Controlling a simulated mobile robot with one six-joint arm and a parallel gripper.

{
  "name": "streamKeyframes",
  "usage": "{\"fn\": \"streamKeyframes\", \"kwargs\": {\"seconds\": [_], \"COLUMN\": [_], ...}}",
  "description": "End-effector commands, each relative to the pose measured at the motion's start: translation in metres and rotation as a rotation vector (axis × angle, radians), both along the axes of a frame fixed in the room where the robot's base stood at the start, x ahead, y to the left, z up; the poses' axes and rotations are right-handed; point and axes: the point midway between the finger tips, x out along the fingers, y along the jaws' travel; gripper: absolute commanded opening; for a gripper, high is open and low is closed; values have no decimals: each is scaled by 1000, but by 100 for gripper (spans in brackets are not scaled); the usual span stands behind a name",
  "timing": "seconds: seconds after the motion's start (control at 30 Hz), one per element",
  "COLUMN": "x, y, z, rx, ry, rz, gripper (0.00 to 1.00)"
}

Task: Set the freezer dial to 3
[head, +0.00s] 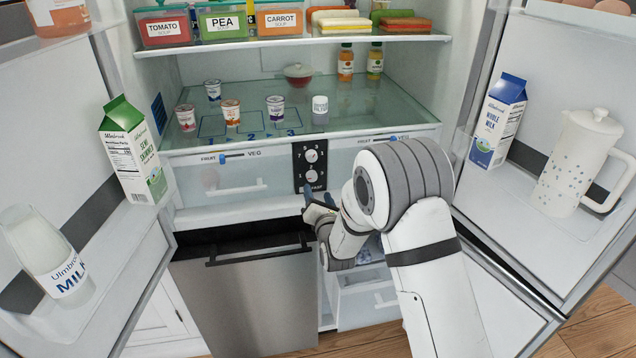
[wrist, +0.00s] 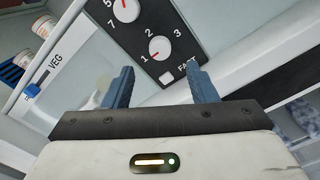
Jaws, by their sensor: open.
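A black control panel (head: 297,168) with two white dials stands at the middle of the fridge's lower shelf edge. Its lower dial (wrist: 162,48) is marked 1, 2 and 3, and its red mark points toward 1. The upper dial (wrist: 126,10) is cut off by the top of the wrist view; 5 and 7 show beside it. A small white square button (wrist: 167,77) marked FAST lies below the lower dial. My gripper (wrist: 161,68) is open and empty, its blue fingers pointing at the panel just below the lower dial. In the head view my gripper (head: 319,195) is just under the panel.
Drawers with blue sliders (head: 222,159) flank the panel. Yogurt cups (head: 231,112) stand on the glass shelf above. Both doors are open, holding a milk carton (head: 497,120) and jug (head: 576,160) right, and a carton (head: 133,155) and bottle (head: 45,250) left.

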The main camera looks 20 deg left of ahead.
Motion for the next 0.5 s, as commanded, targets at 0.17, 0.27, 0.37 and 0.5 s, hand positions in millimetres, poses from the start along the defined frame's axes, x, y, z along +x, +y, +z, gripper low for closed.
{"fn": "streamKeyframes", "kwargs": {"seconds": [0.17,0.27,0.37,0.5], "x": [24,38,48,57], "y": [14,22,28,34], "z": [2,2,1,1], "rx": [2,2,1,2], "ry": [-1,1,2,3], "rz": [-1,-1,-2,-2], "gripper": [52,52,52,52]}}
